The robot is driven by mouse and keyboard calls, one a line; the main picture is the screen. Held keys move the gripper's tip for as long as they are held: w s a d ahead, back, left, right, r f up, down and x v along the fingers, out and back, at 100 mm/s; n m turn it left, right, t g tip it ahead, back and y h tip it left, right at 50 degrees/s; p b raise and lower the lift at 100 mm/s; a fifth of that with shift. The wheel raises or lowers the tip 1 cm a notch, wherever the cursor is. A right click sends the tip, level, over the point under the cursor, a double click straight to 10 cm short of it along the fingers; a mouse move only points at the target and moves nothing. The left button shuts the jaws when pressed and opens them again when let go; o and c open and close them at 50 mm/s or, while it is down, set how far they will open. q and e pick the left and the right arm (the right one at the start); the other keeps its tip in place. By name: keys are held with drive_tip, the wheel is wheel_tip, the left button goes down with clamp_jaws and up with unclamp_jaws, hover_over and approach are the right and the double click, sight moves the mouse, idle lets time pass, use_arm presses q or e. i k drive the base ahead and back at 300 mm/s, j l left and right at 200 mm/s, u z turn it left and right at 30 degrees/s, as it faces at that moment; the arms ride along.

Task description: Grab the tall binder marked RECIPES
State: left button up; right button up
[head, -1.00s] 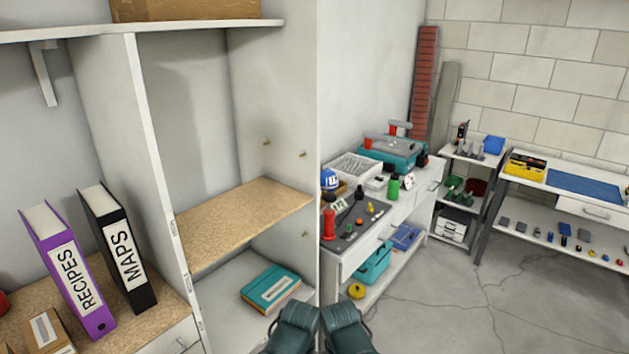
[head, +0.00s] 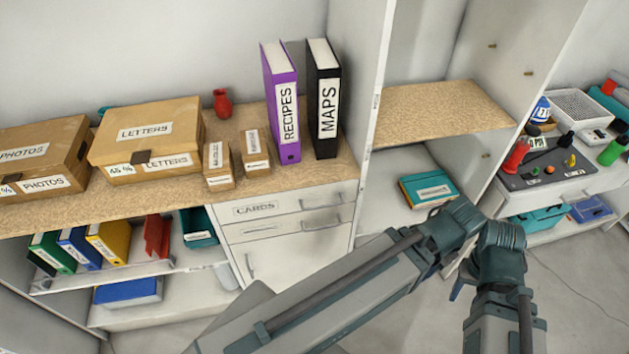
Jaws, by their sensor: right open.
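The tall purple binder marked RECIPES (head: 284,101) stands upright on the wood-topped counter, its label facing me. The black binder marked MAPS (head: 324,98) stands upright just right of it, with a small gap between them at the front. Nothing covers the purple binder. My two grey-and-teal arms reach up from the bottom, in front of and below the counter. The teal end of my right arm, with the right gripper (head: 499,246), is well right of and below the binders. Its jaws are open and apart from them; the fingertips are hard to make out. My left gripper does not show.
Two small cardboard boxes (head: 257,150) and a red vase (head: 222,103) are left of the binders. Larger LETTERS (head: 146,136) and PHOTOS (head: 42,150) boxes stand farther left. A white upright panel (head: 372,85) rises to the right. Open space lies above the binders.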

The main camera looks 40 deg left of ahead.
sight(279, 72)
drive_tip(key=u, duration=1.6)
